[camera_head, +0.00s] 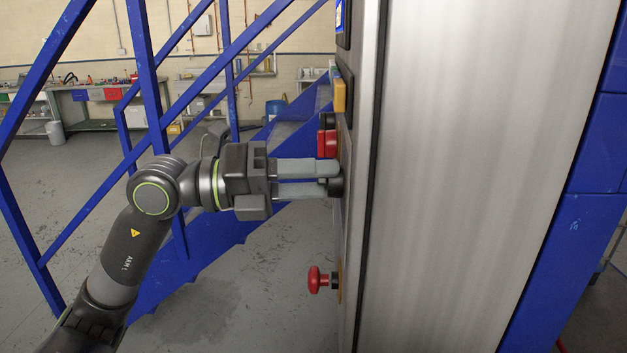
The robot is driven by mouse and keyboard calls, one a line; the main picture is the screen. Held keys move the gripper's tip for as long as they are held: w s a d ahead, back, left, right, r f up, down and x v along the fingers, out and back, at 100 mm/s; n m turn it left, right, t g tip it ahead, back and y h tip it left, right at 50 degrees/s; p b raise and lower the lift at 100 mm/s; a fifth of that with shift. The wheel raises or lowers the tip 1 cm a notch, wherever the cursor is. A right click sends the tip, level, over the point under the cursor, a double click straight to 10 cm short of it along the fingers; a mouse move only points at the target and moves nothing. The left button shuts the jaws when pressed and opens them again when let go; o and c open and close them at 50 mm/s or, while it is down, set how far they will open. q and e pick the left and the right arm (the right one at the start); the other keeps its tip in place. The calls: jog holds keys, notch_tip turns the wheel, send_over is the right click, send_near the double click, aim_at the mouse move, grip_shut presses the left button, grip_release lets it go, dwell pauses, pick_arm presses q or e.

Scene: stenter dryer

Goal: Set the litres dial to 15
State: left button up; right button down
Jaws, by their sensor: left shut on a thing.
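My left gripper (330,179) reaches in from the left, level, up to the control panel (346,222) on the narrow side of the machine. Its fingers are shut on a dark knob (337,187) at the panel face, which I take to be the litres dial. The fingers hide most of the knob. The panel is seen almost edge-on, so no scale, number or pointer can be read. My right gripper is not in view.
A red block-like button (327,143) sits just above the fingers, with a yellow one (339,95) higher up. A red mushroom button (315,280) sticks out below. Blue stair rails (150,75) stand behind my left arm. A wide metal cabinet face (480,180) fills the right.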

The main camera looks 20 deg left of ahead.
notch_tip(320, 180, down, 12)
jog(key=b, duration=1.3)
pick_arm(q)
jog(key=shift+f+n+g+h+b, duration=0.15)
jog(key=shift+n+g+b, duration=0.85)
jog(key=shift+n, duration=4.6)
jog(key=shift+f+n+g+h+b, duration=0.25)
jog(key=shift+n+b, duration=1.2)
jog(key=shift+n, duration=4.15)
jog(key=shift+r+n+g+h+b, duration=0.15)
jog(key=shift+n+g+b, duration=0.9)
jog(key=shift+n, duration=4.55)
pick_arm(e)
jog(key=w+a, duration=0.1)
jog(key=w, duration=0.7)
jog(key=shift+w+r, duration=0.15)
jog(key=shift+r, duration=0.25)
